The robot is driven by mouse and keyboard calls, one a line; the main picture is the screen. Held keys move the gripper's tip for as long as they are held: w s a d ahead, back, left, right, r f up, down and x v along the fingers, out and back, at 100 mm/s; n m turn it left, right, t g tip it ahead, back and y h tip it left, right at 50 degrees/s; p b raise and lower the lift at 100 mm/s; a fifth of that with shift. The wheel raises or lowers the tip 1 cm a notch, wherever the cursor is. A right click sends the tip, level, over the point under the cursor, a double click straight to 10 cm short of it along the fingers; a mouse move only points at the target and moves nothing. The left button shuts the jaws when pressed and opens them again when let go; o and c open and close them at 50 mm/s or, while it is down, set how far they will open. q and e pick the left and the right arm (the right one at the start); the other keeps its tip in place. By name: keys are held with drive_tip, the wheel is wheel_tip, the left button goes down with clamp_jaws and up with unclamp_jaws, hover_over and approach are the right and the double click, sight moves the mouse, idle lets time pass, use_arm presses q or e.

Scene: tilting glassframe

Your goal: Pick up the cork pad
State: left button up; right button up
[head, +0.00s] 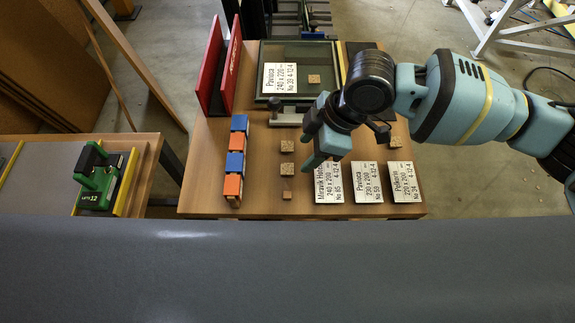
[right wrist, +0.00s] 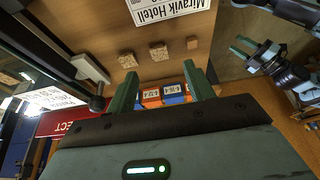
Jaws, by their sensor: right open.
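Several small square cork pads show in the head view. Two speckled pads (head: 287,146) and (head: 287,169) lie in a column on the wooden table, with a smaller plain one (head: 287,195) nearest me. Another pad (head: 314,78) is on the glass frame, and one (head: 396,141) lies right of my right gripper (head: 312,141). That gripper is open and empty, just right of the column. In the right wrist view its fingers (right wrist: 164,84) stand apart, and three pads (right wrist: 158,52) lie beyond them. My left gripper (right wrist: 246,52) shows at right there; its opening is unclear.
Orange and blue blocks (head: 236,160) stand in a row left of the pads. White labels (head: 369,182) lie to the right. The glass frame (head: 290,52) and a red rack (head: 210,65) are behind. A green tool (head: 98,175) stands on the left bench.

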sight(288, 169)
drive_tip(key=x, duration=0.6)
drive_tip(key=shift+w+a, duration=0.15)
drive_tip(key=shift+a, duration=0.3)
drive_tip(key=shift+a+f, duration=0.1)
drive_tip(key=shift+f, duration=0.25)
drive_tip(key=shift+f, duration=0.2)
drive_tip(key=c, duration=1.1)
